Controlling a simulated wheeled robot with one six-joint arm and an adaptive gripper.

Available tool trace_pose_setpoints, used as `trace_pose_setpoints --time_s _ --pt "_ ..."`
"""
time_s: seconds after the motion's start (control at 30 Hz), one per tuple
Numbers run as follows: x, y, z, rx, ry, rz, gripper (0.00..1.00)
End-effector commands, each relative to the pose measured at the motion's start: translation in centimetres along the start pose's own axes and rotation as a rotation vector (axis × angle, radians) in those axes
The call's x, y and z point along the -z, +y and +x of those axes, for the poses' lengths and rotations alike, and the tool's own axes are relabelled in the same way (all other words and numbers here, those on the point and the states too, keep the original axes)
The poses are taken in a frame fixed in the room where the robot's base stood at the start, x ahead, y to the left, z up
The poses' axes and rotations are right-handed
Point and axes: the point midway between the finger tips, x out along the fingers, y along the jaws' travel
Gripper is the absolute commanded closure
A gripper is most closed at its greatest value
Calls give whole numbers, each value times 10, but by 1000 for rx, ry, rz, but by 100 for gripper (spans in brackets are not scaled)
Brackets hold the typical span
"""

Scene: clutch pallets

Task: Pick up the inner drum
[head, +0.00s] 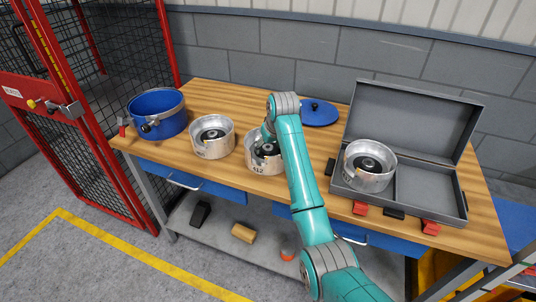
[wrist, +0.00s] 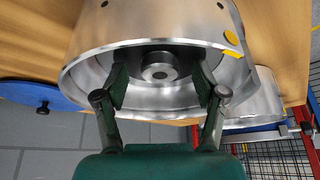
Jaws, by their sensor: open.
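Several silver drums with dark centres and a pale hub are in the head view. One drum (head: 264,166), marked 612, stands at the middle of the bench, partly hidden by my arm. My gripper (head: 266,143) reaches down into it. In the wrist view, my open gripper (wrist: 160,80) has one finger on each side of the round hub (wrist: 158,72), inside the rim of this drum (wrist: 150,27). I cannot tell whether the fingers touch the hub. Another drum (head: 211,151) stands to the left. A third drum (head: 369,182) sits in the open grey case (head: 428,202).
A blue pot (head: 158,127) stands at the bench's left end, beside a red mesh cage (head: 55,140). A blue lid (head: 319,121) lies behind my arm. The wooden bench (head: 232,96) is clear along the back left. The case's lid stands upright.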

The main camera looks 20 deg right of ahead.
Motion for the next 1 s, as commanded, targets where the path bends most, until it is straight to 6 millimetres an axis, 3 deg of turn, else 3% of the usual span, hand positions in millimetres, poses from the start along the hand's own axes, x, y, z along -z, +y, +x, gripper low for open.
trace_pose_setpoints --time_s 0.13,0.4,0.43,0.83,1.0 --pt "0 0 0 0 0 0 30" --pt "0 0 0 0 -1 0 97" --pt "0 0 0 0 -1 0 100" --pt "4 0 -6 -1 8 -1 100" --pt "12 0 -20 -1 11 -1 100"
